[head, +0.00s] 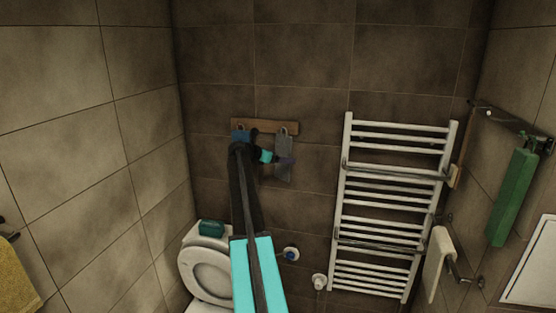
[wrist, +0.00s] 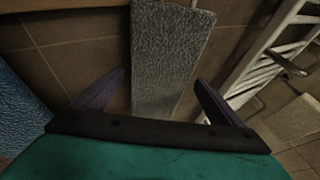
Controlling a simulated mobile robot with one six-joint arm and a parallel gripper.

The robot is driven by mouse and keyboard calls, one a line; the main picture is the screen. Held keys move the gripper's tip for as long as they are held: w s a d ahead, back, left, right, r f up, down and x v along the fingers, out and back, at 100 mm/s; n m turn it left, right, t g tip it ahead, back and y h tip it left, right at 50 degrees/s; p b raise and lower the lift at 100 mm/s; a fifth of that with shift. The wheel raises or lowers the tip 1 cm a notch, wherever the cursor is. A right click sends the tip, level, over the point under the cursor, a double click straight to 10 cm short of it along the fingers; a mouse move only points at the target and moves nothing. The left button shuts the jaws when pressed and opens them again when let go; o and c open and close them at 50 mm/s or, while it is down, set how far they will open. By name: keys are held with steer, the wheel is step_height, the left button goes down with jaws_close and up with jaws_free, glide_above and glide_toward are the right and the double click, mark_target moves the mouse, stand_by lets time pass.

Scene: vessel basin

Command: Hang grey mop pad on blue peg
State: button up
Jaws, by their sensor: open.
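The grey mop pad (head: 283,150) hangs flat and upright below the right part of a wooden peg rail (head: 264,126) on the back wall. In the wrist view the grey pad (wrist: 168,60) hangs down between my two purple fingers. My gripper (wrist: 160,78) is open, one finger on each side of the pad, with gaps on both sides. In the head view my gripper (head: 284,160) is at the pad's lower half. A blue textured pad (wrist: 15,110) is at the wrist view's left edge. Blue also shows at the rail's left end (head: 239,136), partly behind my arm. I cannot make out a blue peg.
A white towel radiator (head: 395,205) stands right of the rail. A toilet (head: 208,272) with a green box (head: 211,228) on it is below left. A green bar-shaped item (head: 512,197) and white towel (head: 438,262) hang on the right. The wall between rail and radiator is clear.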

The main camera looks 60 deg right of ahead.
steer(key=b+v, duration=0.4)
steer(key=v, duration=1)
steer(key=shift+b, duration=0.4)
steer(key=shift+d, duration=0.1)
